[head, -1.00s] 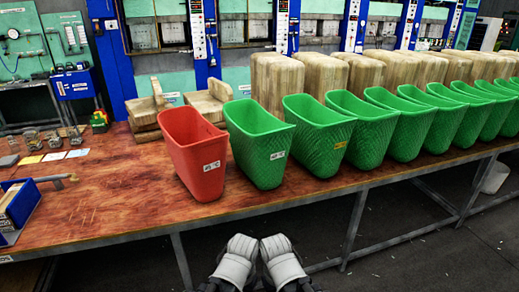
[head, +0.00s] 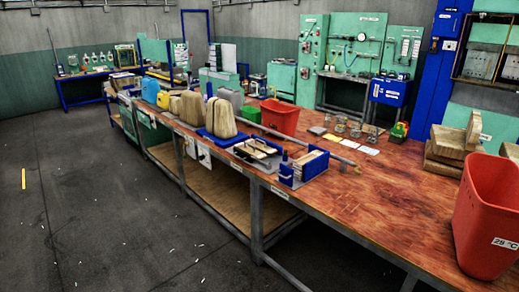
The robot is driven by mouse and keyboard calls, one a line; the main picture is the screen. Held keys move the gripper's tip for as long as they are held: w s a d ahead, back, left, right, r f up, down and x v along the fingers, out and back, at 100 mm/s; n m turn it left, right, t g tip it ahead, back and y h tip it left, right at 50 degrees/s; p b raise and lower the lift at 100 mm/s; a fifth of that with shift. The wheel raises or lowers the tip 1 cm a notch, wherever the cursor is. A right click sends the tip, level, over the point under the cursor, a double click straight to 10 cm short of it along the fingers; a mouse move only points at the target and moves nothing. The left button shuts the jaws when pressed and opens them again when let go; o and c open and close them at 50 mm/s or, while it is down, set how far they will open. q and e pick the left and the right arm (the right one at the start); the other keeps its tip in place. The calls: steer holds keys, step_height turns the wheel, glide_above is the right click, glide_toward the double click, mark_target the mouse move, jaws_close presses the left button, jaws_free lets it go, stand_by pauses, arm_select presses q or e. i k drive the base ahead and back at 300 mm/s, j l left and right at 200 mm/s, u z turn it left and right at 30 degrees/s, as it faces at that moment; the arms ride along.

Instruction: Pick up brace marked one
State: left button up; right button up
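I cannot make out a brace marked one; no such marking is legible at this distance. On the long wooden workbench (head: 385,215), a blue tray (head: 290,177) holds light-coloured flat pieces, too small to identify. Beside it, flat pieces with dark handles (head: 256,148) lie on the bench. A long grey bar (head: 300,135) with a brass-coloured end lies behind them. Neither of my grippers is in view.
A red bin (head: 490,215) labelled 25 °C stands at the right, near stepped wooden blocks (head: 455,150). Another red bin (head: 279,118) stands farther back. Wooden blocks (head: 222,118) stand on a blue tray. Open floor (head: 95,200) lies to the left.

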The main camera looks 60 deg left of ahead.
mark_target(268, 150)
steer(key=u, duration=2.05)
steer(key=i+j+u, duration=0.2)
steer(key=i, duration=0.75)
steer(key=i+u, duration=0.25)
steer(key=i, duration=0.7)
steer(key=i+l+u, duration=0.2)
steer(key=i, duration=0.75)
